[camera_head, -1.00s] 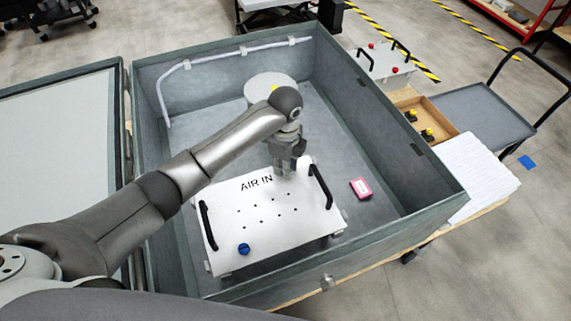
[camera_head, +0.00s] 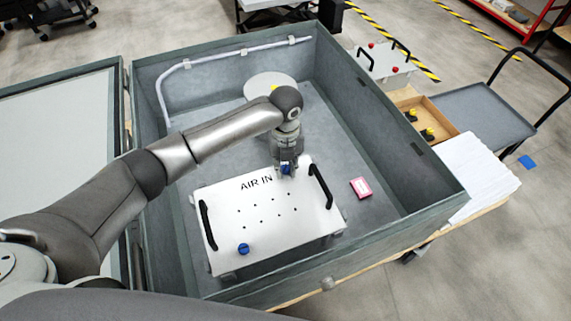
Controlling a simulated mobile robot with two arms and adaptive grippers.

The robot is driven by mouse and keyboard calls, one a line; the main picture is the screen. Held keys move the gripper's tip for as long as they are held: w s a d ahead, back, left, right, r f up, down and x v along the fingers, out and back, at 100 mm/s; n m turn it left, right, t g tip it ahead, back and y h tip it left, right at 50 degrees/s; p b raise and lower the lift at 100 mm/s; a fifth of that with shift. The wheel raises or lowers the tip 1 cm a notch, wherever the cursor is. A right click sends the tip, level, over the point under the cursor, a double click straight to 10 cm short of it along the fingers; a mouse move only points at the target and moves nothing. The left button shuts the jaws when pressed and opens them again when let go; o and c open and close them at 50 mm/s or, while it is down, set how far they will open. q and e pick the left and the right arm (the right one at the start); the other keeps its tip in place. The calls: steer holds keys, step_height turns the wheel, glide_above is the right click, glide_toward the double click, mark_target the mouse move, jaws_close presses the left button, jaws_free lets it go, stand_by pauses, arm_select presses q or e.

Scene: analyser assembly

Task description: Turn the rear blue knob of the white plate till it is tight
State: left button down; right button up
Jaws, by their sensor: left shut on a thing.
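The white plate (camera_head: 262,232), marked AIR IN, lies in the grey open box and has a black handle at each side. The rear blue knob (camera_head: 286,169) is at the plate's far edge, partly hidden by my left gripper. My left gripper (camera_head: 286,172) points down from above and is shut on the rear blue knob. The front blue knob (camera_head: 243,249) stands free near the plate's near edge. My right gripper is not in view.
The grey box walls (camera_head: 384,148) surround the plate. A pink block (camera_head: 360,187) lies on the box floor to the right. A white round part (camera_head: 268,85) sits behind my left wrist. A wooden tray (camera_head: 438,122) stands outside to the right.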

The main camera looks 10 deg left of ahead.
arm_select(q)
steer(key=m, duration=0.4)
steer(key=shift+w+r+m+b, duration=0.3)
steer(key=shift+b, duration=0.1)
steer(key=m+b, duration=0.1)
steer(key=m, duration=0.4)
steer(key=shift+m, duration=0.3)
steer(key=c, duration=1.5)
jaws_free()
steer(key=shift+r, duration=0.1)
steer(key=shift+o, duration=1.2)
steer(key=shift+s, duration=0.15)
steer(key=shift+f, duration=0.2)
